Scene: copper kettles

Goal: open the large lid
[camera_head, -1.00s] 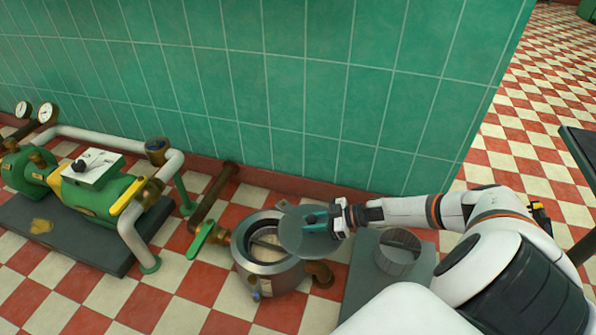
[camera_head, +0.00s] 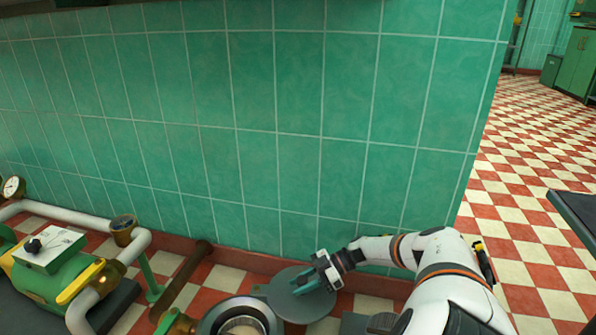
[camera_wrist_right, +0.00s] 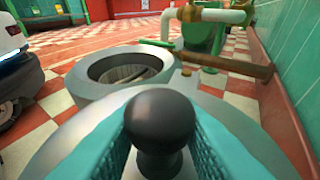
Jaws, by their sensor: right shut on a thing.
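The large lid (camera_head: 284,308) is a flat grey disc, swung out to the right of the round metal kettle (camera_head: 212,319). The kettle's mouth is uncovered and shows its inside, with its lower part cut off by the picture's bottom edge. My right gripper (camera_head: 308,284) is over the lid. In the right wrist view its teal fingers are shut on the lid's black knob (camera_wrist_right: 160,122), with the grey lid (camera_wrist_right: 72,142) below and the open kettle (camera_wrist_right: 88,88) just beyond. My left gripper is not in view.
A green tiled wall (camera_head: 280,130) stands close behind the lid and my right arm. Green machinery with white pipes (camera_head: 135,245) is at the left. A dark table edge (camera_head: 575,215) is at the right. Checkered floor (camera_head: 530,200) is clear beyond the wall's corner.

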